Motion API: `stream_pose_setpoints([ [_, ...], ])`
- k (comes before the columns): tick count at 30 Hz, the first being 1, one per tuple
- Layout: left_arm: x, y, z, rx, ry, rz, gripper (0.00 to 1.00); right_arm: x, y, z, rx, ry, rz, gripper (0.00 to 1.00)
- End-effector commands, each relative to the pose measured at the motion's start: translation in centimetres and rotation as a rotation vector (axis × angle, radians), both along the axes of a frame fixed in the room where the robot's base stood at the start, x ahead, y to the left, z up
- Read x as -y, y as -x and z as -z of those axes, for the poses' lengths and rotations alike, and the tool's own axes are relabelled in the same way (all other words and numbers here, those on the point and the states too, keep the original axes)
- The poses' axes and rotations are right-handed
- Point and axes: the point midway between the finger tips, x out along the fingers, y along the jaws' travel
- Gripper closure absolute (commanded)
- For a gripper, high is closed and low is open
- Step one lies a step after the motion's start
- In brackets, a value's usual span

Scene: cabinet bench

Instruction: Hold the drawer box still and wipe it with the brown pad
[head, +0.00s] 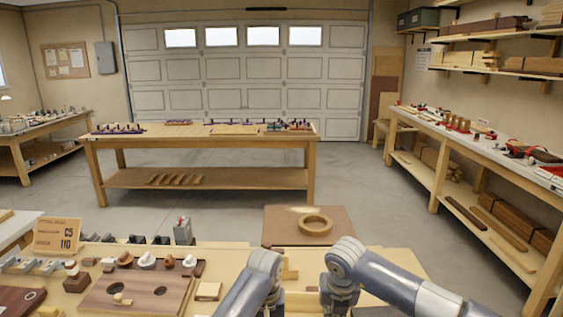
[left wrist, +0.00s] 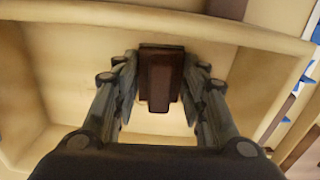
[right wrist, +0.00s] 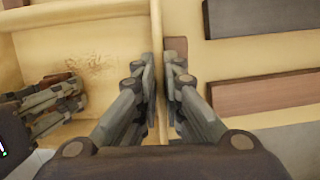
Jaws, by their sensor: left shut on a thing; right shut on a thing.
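The drawer box is a pale wooden open box; its rim (left wrist: 200,32) and inner floor show in the left wrist view, and its wall (right wrist: 157,20) in the right wrist view. My left gripper (left wrist: 160,90) is shut on the brown pad (left wrist: 161,72), inside the box. In the right wrist view, the left gripper (right wrist: 72,92) is beside a brownish smudge (right wrist: 92,66) on the box floor. I cannot tell whether the pad touches the floor. My right gripper (right wrist: 158,75) is shut on the box wall, one finger on each side. In the head view my arms hide both fingertips.
Dark and reddish-brown wooden strips (right wrist: 262,92) lie beside the box on the right. In the head view, a wooden ring (head: 315,225) lies on a brown board (head: 283,238) beyond the arms. A brown board with knobs (head: 140,292) and a C5 card (head: 57,236) stand left.

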Motion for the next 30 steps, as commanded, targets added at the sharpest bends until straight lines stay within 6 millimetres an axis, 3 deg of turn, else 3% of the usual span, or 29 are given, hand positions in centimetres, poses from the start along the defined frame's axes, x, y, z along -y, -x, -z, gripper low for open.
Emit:
stream_pose_setpoints([
  [30,5.3,0.1,0.0,-0.003,0.002,0.001,0.91,-0.2,0.3,0.4,-0.008,-0.001,-0.004,1.00],
])
